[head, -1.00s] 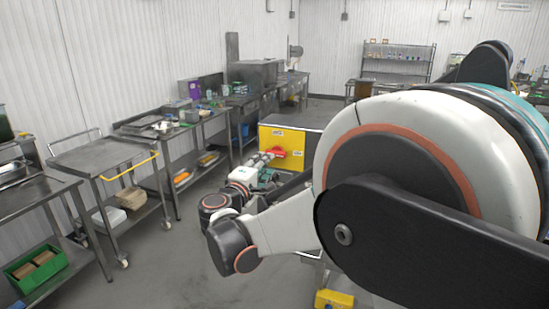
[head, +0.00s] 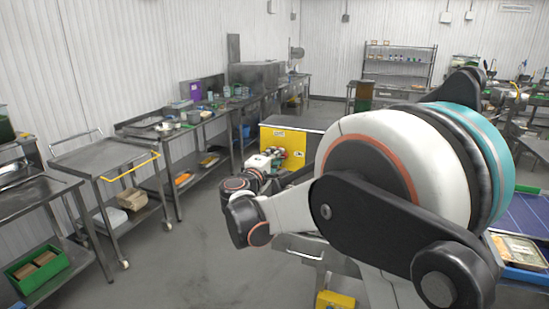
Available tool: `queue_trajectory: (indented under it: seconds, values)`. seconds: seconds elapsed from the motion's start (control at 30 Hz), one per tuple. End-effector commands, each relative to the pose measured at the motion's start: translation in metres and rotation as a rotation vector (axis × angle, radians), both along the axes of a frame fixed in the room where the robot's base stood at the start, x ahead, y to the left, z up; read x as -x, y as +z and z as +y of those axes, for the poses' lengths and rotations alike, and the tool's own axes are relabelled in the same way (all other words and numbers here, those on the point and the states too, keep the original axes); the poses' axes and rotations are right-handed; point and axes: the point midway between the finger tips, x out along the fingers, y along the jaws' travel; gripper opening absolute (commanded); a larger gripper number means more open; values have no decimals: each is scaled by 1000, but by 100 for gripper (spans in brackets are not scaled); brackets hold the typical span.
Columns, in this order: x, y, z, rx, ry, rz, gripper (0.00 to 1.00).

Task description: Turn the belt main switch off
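The yellow switch box (head: 293,141) stands in the middle distance, left of my large arm joints in the head view. Small labels show on its yellow face. The red switch handle cannot be made out now; the end of my arm covers the lower left part of the face. My gripper (head: 276,160) is small and far off in front of the box, partly merged with it in the picture. I cannot tell whether its fingers touch the switch or whether they are open or shut.
A wheeled steel cart (head: 100,158) with a yellow handle and a steel table with a green crate (head: 36,270) stand at the left. A blue belt (head: 528,218) with a food tray (head: 520,250) shows at the right. The grey floor at centre left is clear.

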Motion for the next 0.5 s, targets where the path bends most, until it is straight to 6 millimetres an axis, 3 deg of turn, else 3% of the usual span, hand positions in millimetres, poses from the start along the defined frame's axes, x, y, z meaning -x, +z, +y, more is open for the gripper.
queue_trajectory:
  seconds: [0.5]
  values:
    - [0, -1, 0, 61, 0, 24, 0]
